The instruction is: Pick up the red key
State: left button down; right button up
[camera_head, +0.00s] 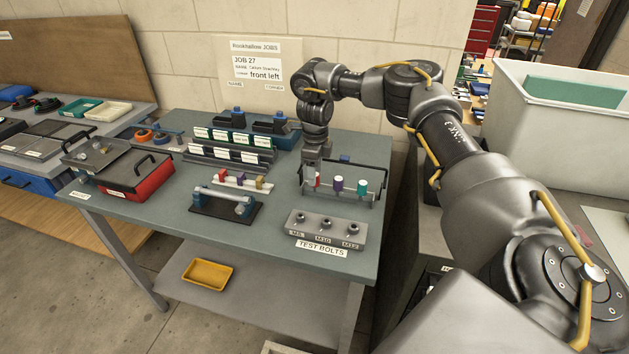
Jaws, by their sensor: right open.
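A small red piece (317,181), which looks like the red key, stands at the left end of a dark rack (345,197) on the bench. A purple piece (338,185) and a teal piece (361,187) stand to its right in the same rack. My right gripper (311,184) points down at the rack's left end, right beside the red piece and partly covering it. Its jaws are open; whether they are around the red piece is too small to tell. My left gripper is out of view.
A block labelled TEST BOLTS (326,229) stands in front of the rack. To the left are a holder with small coloured parts (240,182), a grey tube on a black stand (225,209), labelled rails (228,155) and a red toolbox (140,184). A job sign (258,68) hangs behind.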

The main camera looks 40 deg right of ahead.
jog(key=shift+s+f, duration=0.1)
jog(key=shift+f, duration=0.1)
notch_tip(320, 180, down, 4)
jog(key=shift+r+p, duration=0.1)
jog(key=shift+p, duration=0.85)
jog(key=shift+f, duration=0.5)
jog(key=c, duration=1.1)
jog(key=shift+r, duration=0.1)
